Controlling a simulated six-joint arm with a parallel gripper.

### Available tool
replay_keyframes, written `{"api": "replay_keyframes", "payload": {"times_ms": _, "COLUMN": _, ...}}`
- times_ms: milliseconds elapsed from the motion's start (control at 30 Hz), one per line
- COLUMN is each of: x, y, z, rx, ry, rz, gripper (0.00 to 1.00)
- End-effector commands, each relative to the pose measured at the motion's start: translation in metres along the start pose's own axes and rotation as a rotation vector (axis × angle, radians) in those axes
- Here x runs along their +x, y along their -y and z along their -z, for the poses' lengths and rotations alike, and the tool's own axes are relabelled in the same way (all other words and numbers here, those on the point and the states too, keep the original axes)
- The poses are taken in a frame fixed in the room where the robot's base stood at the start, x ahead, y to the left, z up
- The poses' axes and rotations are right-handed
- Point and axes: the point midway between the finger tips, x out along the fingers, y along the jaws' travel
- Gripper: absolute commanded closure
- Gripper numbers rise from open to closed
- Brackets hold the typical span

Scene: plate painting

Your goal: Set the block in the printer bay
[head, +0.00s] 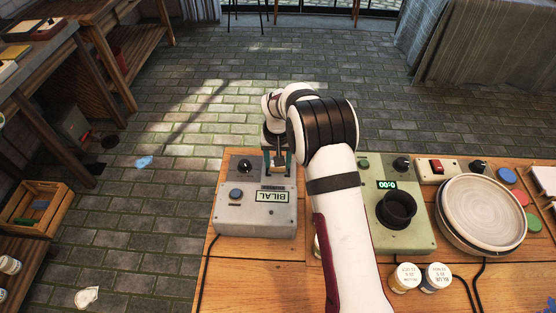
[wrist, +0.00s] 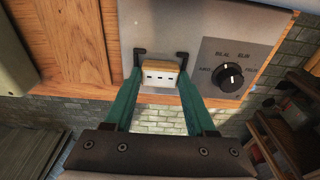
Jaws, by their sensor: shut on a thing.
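The printer (head: 256,222) is a grey box at the left of the wooden bench, with a screen reading BILAL, a blue button and a black knob. It also shows in the wrist view (wrist: 205,25). My gripper (wrist: 160,75) has teal fingers and is shut on a small block (wrist: 161,79), which has a pale face with dark marks and a wooden edge. In the head view my gripper (head: 278,163) is over the printer's far edge. Black corner pieces show beside the block at the fingertips. Whether the block touches the printer I cannot tell; the bay's floor is hidden.
A green-grey device (head: 410,235) with a timer and black cup stands right of my arm. A power cable (head: 207,265) hangs at the bench's left edge.

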Motion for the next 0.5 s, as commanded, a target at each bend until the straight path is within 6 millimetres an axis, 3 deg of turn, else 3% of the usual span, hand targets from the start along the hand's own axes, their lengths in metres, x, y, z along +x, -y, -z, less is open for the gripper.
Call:
{"api": "replay_keyframes", "payload": {"times_ms": 133, "x": 0.003, "y": -0.0002, "z": -0.0006, "rx": 0.0, "ry": 0.001, "rz": 0.0, "gripper": 1.0}}
{"api": "replay_keyframes", "payload": {"times_ms": 167, "x": 0.003, "y": -0.0002, "z": -0.0006, "rx": 0.0, "ry": 0.001, "rz": 0.0, "gripper": 0.41}}
{"api": "replay_keyframes", "payload": {"times_ms": 300, "x": 0.0027, "y": -0.0003, "z": -0.0005, "rx": 0.0, "ry": 0.001, "rz": 0.0, "gripper": 0.15}}
{"api": "replay_keyframes", "payload": {"times_ms": 500, "x": 0.0026, "y": -0.0003, "z": -0.0004, "rx": 0.0, "ry": 0.001, "rz": 0.0, "gripper": 0.14}}
